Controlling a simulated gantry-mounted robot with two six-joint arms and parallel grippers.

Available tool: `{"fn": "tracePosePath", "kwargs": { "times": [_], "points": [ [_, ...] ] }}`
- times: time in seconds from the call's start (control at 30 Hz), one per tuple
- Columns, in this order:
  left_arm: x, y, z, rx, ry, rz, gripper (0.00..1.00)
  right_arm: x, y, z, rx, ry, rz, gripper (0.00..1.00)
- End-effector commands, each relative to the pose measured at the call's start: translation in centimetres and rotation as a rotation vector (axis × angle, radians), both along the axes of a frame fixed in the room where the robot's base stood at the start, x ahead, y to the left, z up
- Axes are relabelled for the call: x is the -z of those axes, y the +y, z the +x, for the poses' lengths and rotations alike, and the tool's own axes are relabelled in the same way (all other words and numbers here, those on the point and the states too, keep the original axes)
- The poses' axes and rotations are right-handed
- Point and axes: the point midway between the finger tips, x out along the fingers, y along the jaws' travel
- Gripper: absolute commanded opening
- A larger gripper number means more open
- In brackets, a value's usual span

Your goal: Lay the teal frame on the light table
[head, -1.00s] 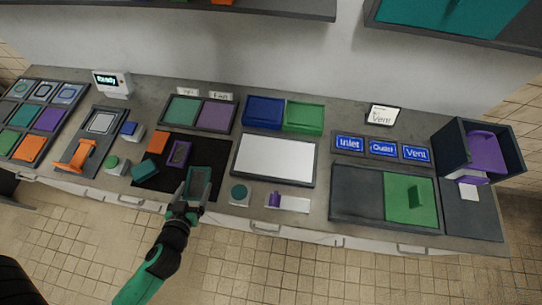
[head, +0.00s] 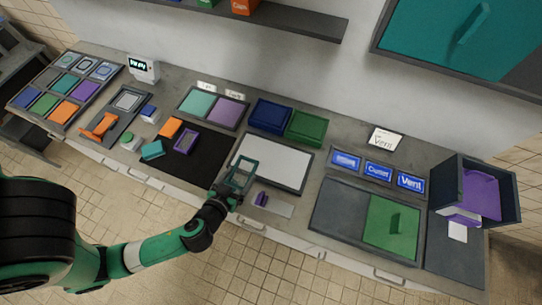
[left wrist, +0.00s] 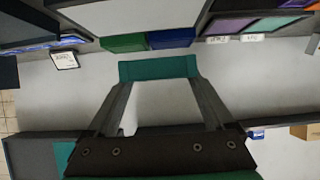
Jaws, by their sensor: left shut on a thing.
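The teal frame (head: 251,166) is in my left gripper (head: 231,189), held by its near side and in front of the light table's front left part. In the left wrist view, a teal bar of the frame (left wrist: 158,68) lies between the fingertips. The light table (head: 283,163) is a white panel with a dark grey rim on the bench. The frame overlaps its left front edge in the head view; I cannot tell the exact gap. My right gripper is not in view.
A purple piece (head: 261,199) on a pale plate sits just right of my left gripper. A black mat (head: 207,165) with a purple frame (head: 186,140) and blocks lies to the left. Blue (head: 270,116) and green (head: 306,127) trays stand behind the light table.

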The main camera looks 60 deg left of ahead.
Motion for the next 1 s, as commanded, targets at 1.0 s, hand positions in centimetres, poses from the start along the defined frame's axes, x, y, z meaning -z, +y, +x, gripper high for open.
{"fn": "tracePosePath", "kwargs": {
  "times": [1.0],
  "points": [
    [10.5, 8.6, 11.1, -0.002, -0.002, -0.001, 0.28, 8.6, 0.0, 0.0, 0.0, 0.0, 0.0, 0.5]
  ]
}}
